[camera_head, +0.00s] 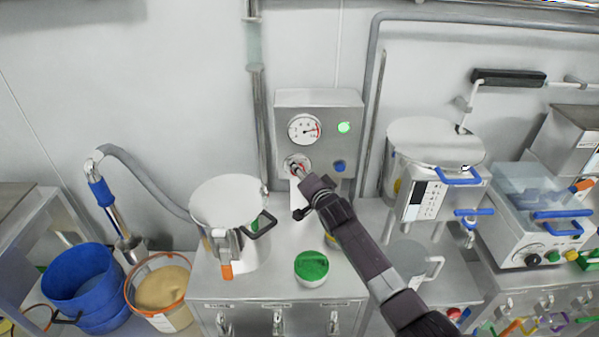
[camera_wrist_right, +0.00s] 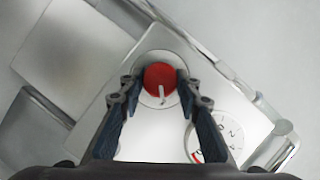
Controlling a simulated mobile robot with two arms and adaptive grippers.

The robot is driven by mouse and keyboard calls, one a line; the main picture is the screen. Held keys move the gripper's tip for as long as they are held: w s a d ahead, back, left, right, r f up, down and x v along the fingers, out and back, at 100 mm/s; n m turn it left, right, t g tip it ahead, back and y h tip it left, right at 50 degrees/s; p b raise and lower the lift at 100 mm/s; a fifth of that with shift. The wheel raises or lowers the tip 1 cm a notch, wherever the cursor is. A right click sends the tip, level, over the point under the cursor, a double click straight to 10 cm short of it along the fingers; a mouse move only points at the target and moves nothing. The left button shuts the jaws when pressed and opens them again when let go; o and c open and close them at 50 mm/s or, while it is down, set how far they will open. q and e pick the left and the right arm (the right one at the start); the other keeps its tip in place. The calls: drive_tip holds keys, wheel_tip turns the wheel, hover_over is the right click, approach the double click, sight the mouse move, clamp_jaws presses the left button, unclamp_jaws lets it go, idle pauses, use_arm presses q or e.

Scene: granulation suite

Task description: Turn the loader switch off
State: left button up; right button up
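The loader's control box (camera_head: 318,112) is on the wall, with a round gauge (camera_head: 305,129), a lit green lamp (camera_head: 344,127) and a blue button (camera_head: 340,166). Its red knob switch (camera_wrist_right: 160,78) sits between the two fingertips of my right gripper (camera_wrist_right: 158,84). The knob's white mark points down and slightly right in the wrist view. I cannot tell whether the fingers touch the knob. In the head view my right gripper (camera_head: 303,180) is at the box's lower left and partly hides the knob. My left gripper is not in view.
A steel pot (camera_head: 228,200) and a green-lidded container (camera_head: 311,267) stand on the cabinet below the box. A blue bucket (camera_head: 80,285) and a tub of powder (camera_head: 162,288) stand at left. A steel vessel (camera_head: 432,145) and a clear-covered machine (camera_head: 535,200) stand at right.

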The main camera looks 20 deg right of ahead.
drive_tip(key=c, duration=0.5)
drive_tip(key=shift+w+a+n+g+h+b, duration=0.15)
drive_tip(key=shift+n+g+h+b, duration=0.35)
drive_tip(key=shift+n+h+b, duration=1.15)
drive_tip(key=shift+s+a+n+g+h+b, duration=0.15)
drive_tip(key=shift+n+g+h, duration=0.6)
drive_tip(key=shift+n, duration=1.8)
drive_tip(key=shift+w+a+n+g+h+b, duration=0.2)
drive_tip(key=shift+n+h+b, duration=0.8)
drive_tip(key=shift+n+h, duration=0.85)
drive_tip(key=shift+s+n+y, duration=0.1)
drive_tip(key=shift+n+y, duration=0.15)
